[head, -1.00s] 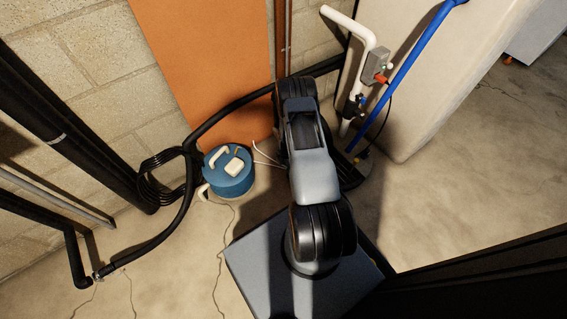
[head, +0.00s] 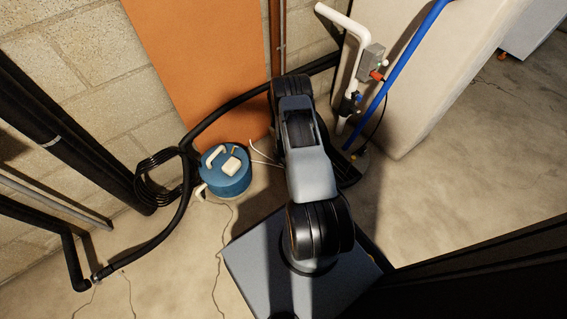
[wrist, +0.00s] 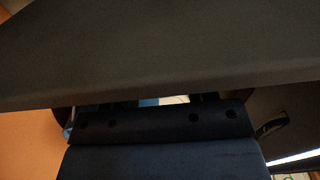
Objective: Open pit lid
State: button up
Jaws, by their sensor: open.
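I cannot clearly make out the pit lid. A black low shape on the floor (head: 347,176) shows just right of my arm in the head view and is mostly hidden by it; I cannot tell whether it is the lid. A blue round unit with a pale handle (head: 228,178) stands on the floor left of my arm. My gripper's dark body (wrist: 160,122) shows in the wrist view. It is open, with nothing seen held. A wide dark slab (wrist: 160,50) fills the top of that view; I cannot tell what it is. The head view hides my gripper behind the arm.
A large pale tank (head: 408,100) stands to the right, with a white pipe (head: 352,30) and a blue pipe (head: 400,70) in front. An orange panel (head: 205,60) leans on the block wall. Black hose (head: 160,235) runs along the left. Open concrete floor (head: 460,190) lies right.

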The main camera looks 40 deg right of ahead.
notch_tip(320, 180, up, 14)
jog(key=p, duration=0.5)
jog(key=shift+f, duration=0.15)
dwell(0.4)
